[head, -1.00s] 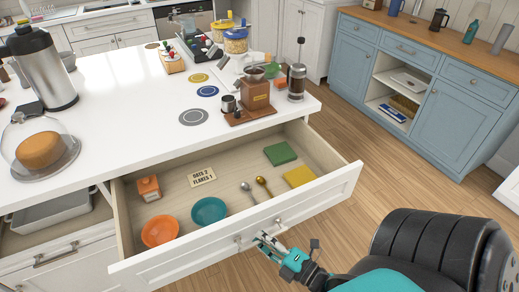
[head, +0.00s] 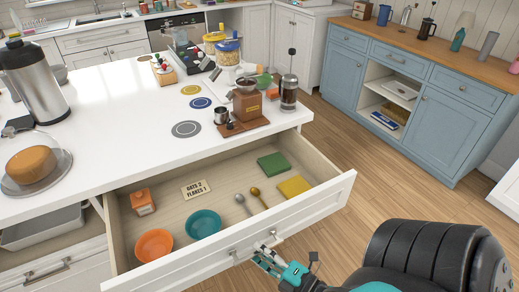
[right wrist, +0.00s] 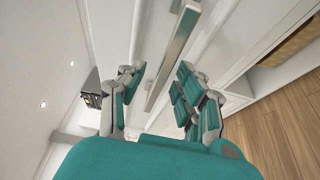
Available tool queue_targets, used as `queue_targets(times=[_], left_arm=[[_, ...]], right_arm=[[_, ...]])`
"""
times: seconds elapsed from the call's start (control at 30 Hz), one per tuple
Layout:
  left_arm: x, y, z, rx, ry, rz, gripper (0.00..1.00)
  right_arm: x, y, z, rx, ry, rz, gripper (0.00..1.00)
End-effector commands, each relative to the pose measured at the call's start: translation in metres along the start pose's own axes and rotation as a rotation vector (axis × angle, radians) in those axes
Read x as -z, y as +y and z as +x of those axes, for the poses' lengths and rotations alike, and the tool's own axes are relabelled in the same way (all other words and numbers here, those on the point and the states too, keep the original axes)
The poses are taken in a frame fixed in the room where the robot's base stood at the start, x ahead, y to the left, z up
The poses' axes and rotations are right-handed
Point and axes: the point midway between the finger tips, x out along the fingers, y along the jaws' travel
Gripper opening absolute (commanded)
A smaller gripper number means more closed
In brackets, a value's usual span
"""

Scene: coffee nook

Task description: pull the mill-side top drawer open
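The mill-side top drawer (head: 310,205) stands pulled out from the white island, its inside in plain view. The wooden coffee mill (head: 247,104) stands on the counter above it. The drawer's bar handle (head: 254,245) is on its front; in the right wrist view the handle (right wrist: 172,55) runs between my spread fingers, ahead of the palm. My right gripper (head: 265,260) is open, just in front of the handle and not closed on it. The same gripper (right wrist: 163,100) shows open in the right wrist view. My left gripper is not in view.
The drawer holds an orange bowl (head: 154,245), a teal bowl (head: 203,224), spoons, a label card (head: 196,189), an orange box (head: 143,202) and green and yellow pieces. Blue cabinets (head: 440,110) stand at the right. Wooden floor (head: 370,150) between is clear.

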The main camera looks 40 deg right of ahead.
Motion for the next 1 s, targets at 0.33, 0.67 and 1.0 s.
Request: queue_targets(times=[0.33,0.67,1.0], left_arm=[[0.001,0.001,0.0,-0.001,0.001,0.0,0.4],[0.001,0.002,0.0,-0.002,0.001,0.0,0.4],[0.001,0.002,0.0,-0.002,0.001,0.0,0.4]], right_arm=[[0.0,-0.001,-0.072,0.005,-0.003,0.002,0.34],[0.0,0.0,-0.11,0.0,-0.001,0.001,0.34],[0.0,0.0,-0.112,0.0,-0.001,0.001,0.34]])
